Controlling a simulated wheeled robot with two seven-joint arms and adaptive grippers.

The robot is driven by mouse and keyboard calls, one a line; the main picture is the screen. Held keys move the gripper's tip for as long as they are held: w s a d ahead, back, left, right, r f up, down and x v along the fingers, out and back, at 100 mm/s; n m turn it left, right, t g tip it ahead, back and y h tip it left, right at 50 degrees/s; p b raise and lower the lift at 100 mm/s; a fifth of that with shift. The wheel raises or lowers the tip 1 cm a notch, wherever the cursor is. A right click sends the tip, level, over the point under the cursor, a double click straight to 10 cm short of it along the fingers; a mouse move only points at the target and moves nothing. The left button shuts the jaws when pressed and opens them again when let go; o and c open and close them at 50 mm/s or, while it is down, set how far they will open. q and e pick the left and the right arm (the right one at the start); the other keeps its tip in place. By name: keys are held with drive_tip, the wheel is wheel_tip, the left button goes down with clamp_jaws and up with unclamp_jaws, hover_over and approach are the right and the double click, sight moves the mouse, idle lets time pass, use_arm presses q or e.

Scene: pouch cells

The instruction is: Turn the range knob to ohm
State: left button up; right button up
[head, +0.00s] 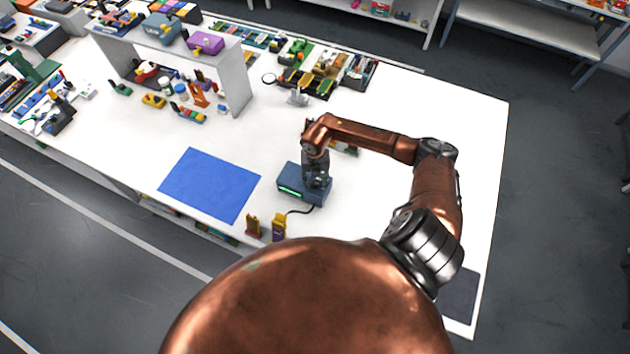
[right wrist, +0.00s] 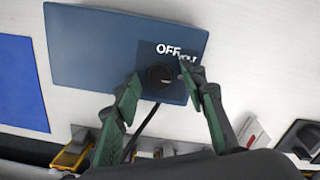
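The meter is a blue box (head: 290,187) with a lit green display, on the white table. It fills the top of the right wrist view (right wrist: 95,50). Its round black range knob (right wrist: 160,75) sits near the box's lower right part there, with a white "OFF" label just above. A second label to the right is partly hidden by a finger; an ohm mark cannot be made out. My right gripper (head: 317,183) is over the meter's right end. In the wrist view the gripper (right wrist: 161,76) has its green-padded fingers apart on either side of the knob, with small gaps showing. My left gripper is out of view.
A blue mat (head: 210,184) lies left of the meter. A dark cable (head: 300,211) runs from the meter toward small yellow-and-purple (head: 279,228) and brown (head: 253,226) items at the table's front edge. A white shelf (head: 236,80) and several small parts stand behind.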

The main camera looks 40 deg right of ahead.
sight(315, 183)
wheel_tip(315, 183, up, 12)
idle(0.6)
idle(0.4)
